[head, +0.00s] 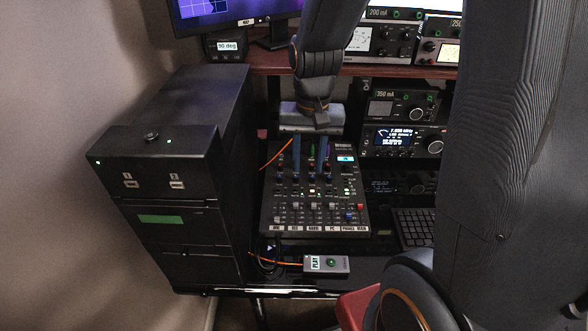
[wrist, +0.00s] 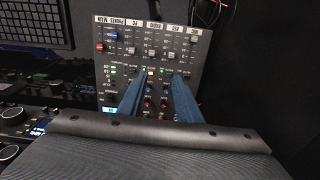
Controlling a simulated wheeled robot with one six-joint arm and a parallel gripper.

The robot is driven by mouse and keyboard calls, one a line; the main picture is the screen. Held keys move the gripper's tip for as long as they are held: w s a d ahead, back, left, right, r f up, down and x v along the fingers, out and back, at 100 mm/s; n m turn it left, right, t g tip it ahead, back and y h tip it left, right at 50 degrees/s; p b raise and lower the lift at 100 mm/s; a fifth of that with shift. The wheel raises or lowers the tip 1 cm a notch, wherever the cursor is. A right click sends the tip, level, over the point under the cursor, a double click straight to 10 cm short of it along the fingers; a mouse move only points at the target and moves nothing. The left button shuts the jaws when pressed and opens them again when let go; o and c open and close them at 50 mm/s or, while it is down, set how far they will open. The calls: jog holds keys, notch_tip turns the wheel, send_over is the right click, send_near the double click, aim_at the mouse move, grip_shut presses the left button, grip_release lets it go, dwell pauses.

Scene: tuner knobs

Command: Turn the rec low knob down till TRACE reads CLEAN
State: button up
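The mixer (head: 266,215) stands on the desk, with columns labelled MIC, REC, RADIO, PC, PHONES and MAIN. It shows upside down in the wrist view (wrist: 195,60). My gripper (head: 310,170) hangs over its upper knob rows, with two blue fingers apart and pointing down. In the wrist view my gripper (wrist: 158,74) has small red and blue knobs between and beyond its fingers. The REC label (wrist: 174,30) is readable, but the fingers partly cover the knob columns, so I cannot single out the rec low knob. I see no readable TRACE word; the monitor (head: 220,12) is cut off at the top.
A black cabinet (head: 235,120) stands left of the mixer. Radios (head: 405,140) are stacked at the right, with a keyboard (head: 415,227) below them. A small PLAY box (head: 326,264) with an orange cable lies in front. A red-brown shelf (head: 270,62) runs behind.

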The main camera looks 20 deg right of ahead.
aim_at(296, 176)
jog(key=w+f+m, duration=0.1)
jog(key=w, duration=0.2)
jog(key=w+f+m+b, duration=0.1)
jog(key=w, duration=0.2)
jog(key=w+f+m, duration=0.1)
jog(key=w+m, duration=0.1)
jog(key=shift+w+a+f+g, duration=0.1)
jog(key=shift+w+f+g, duration=0.2)
jog(key=shift+w+f, duration=0.2)
jog(key=shift+f, duration=0.15)
jog(key=shift+f+p, duration=0.5)
jog(key=shift+f, duration=3.1)
jog(key=shift+c, duration=0.3)
grip_shut()
